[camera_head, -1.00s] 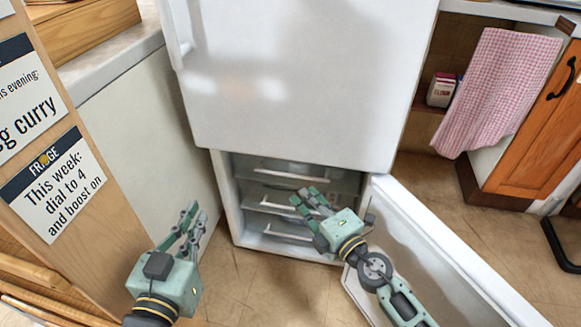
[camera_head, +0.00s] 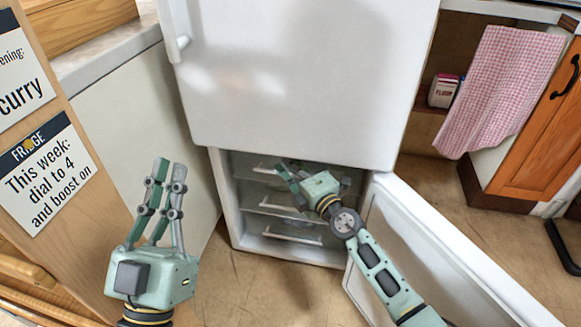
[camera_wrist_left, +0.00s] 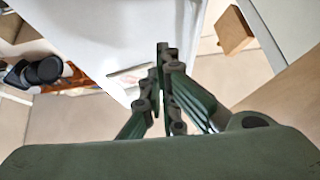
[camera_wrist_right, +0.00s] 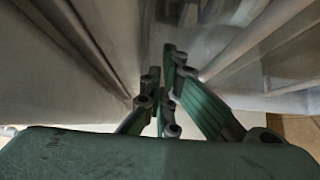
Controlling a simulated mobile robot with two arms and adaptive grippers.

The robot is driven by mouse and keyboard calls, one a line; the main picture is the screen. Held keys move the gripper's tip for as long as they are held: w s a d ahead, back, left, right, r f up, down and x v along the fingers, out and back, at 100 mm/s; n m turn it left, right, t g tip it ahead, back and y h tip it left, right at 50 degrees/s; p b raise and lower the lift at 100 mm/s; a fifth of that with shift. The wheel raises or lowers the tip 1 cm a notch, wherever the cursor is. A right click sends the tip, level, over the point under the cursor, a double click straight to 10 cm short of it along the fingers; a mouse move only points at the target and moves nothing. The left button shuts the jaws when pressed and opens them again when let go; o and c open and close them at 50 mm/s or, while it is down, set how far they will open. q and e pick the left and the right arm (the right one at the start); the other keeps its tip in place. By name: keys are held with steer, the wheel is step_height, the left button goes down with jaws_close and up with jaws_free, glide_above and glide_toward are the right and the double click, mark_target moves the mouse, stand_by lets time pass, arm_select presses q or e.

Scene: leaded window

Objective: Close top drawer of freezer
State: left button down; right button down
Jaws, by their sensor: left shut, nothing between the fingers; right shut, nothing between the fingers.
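The freezer (camera_head: 227,200) is the lower compartment of a white fridge-freezer, and its door (camera_head: 440,250) stands open to the right. Inside are stacked drawers with pale handles. The top drawer (camera_head: 262,170) shows its handle's left part; my right gripper hides the rest. The middle drawer (camera_head: 280,211) and bottom drawer (camera_head: 292,239) sit below it. My right gripper (camera_head: 286,167) is shut and empty, its fingers at the top drawer's front; contact cannot be told. My left gripper (camera_head: 170,172) is shut and empty, raised to the left of the freezer.
The closed fridge door (camera_head: 290,80) is above the freezer. A wooden panel with a fridge notice (camera_head: 42,175) stands close on the left. A checked towel (camera_head: 498,90) and an orange cupboard (camera_head: 545,135) are at right. Bare floor (camera_head: 270,295) lies in front.

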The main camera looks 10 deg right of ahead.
arm_select(q)
steer(key=shift+s+r+t, duration=0.5)
steer(key=shift+s+r, duration=0.05)
steer(key=shift+r, duration=0.1)
arm_select(e)
steer(key=shift+w+d, duration=0.15)
steer(key=shift+w, duration=0.15)
arm_select(q)
steer(key=shift+a, duration=0.1)
